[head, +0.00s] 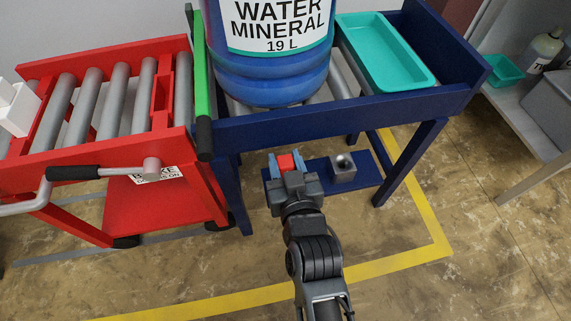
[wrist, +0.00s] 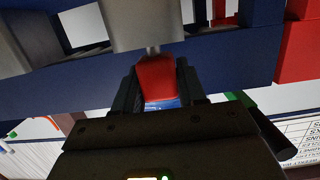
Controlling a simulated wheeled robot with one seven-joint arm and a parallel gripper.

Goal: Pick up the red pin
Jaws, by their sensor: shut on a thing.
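The red pin (head: 286,163) is between the fingers of my gripper (head: 287,158), above the left part of the low blue shelf (head: 268,175) under the blue conveyor. In the wrist view the red grip of the pin (wrist: 157,78) sits between the two dark fingers of my gripper (wrist: 157,84), which are shut on it. A short grey shaft shows beyond the red grip, in line with a grey metal surface. I cannot tell whether the shaft touches that surface. The fingers hide the sides of the pin.
A grey metal block with a hole (head: 343,171) stands on the shelf to the right. The blue conveyor (head: 350,118) above carries a large water jug (head: 266,78) and a teal tray (head: 384,52). A red roller cart (head: 205,180) is at left. Floor in front is open.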

